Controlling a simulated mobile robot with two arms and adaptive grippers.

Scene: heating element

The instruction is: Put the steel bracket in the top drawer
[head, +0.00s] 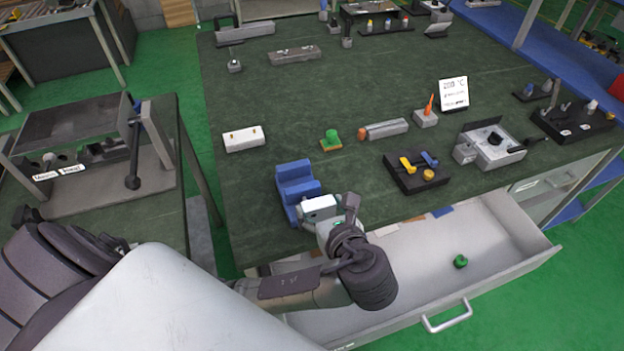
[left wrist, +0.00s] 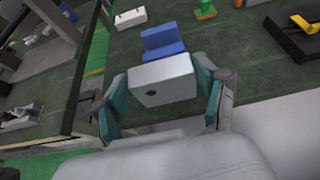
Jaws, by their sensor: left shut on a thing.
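The steel bracket appears as a pale grey block (head: 320,204) at the front edge of the green-topped bench. In the left wrist view it is a light block with a dark hole in its face (left wrist: 160,82), between the two fingers. My left gripper (head: 322,214) is shut on it, just in front of a blue stepped holder (head: 297,183). Whether the block touches the holder is unclear. The top drawer (head: 510,262) is pulled open below the bench edge, to the right of the gripper. My forearm hides part of the drawer. My right gripper is not in view.
A black tray with yellow and blue tools (head: 418,172) sits near the bench edge. A white block (head: 243,138) and a green knob (head: 331,139) stand farther back.

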